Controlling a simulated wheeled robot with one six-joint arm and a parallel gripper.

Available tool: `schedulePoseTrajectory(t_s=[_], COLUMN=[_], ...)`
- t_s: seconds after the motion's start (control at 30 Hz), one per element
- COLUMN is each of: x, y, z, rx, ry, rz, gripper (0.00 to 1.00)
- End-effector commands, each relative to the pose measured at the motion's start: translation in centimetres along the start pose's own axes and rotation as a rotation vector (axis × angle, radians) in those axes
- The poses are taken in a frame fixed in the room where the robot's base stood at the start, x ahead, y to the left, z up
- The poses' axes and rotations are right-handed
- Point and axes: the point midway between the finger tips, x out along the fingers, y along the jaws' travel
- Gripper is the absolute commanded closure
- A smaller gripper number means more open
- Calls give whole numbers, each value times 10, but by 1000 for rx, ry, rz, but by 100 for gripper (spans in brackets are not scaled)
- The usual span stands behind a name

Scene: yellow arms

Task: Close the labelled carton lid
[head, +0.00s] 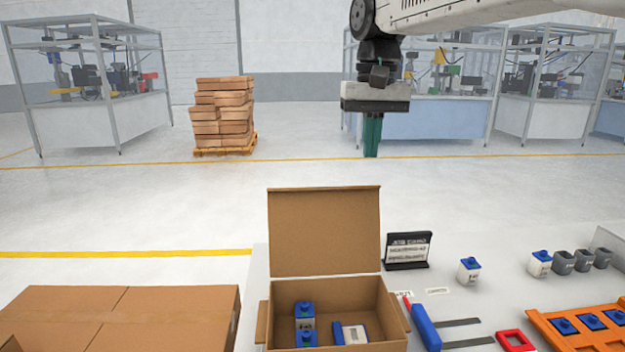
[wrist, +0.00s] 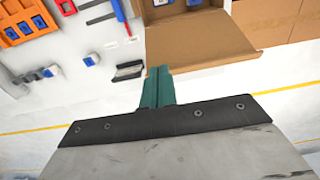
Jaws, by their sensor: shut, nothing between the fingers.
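The open carton (head: 262,325) stands on the white table with its lid (head: 325,232) raised upright at the far side. Blue-topped items (head: 305,322) and a white-and-blue item lie inside it. I cannot read a label on the carton. In the wrist view the lid (wrist: 205,45) shows as a brown flap beyond the fingertips, with part of the carton's inside above it. My gripper (head: 372,138) hangs above and behind the lid in the head view, its green fingers pointing down. It is shut and empty, and also shows in the wrist view (wrist: 158,75), apart from the lid as far as I can tell.
A black sign (head: 408,250) stands right of the lid. Blue-topped bottles (head: 469,270), an orange rack (head: 580,325), a blue-handled tool (head: 425,328) and a red frame (head: 515,341) lie farther right. A closed carton (head: 120,315) is at left. The air around my gripper is clear.

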Motion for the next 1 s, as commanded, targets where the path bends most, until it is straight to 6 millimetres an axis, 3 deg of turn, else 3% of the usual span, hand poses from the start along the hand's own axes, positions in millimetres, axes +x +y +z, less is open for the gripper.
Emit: schedulePoseTrajectory(t_s=[0.03, 0.1, 0.2, 0.33, 0.5, 0.67, 1.0], x=[2, 2, 7, 14, 20, 34, 104], y=[-17, -37, -64, -89, -102, -103, -101], z=[-25, -51, -82, -108, -120, -119, -115], rx=[-5, -6, -6, -5, -4, -3, -3], ry=[-11, -21, -33, -44, -50, -51, -52], rz=[1, 3, 6, 9, 10, 11, 12], gripper=[100, 100, 100, 100, 100, 100, 100])
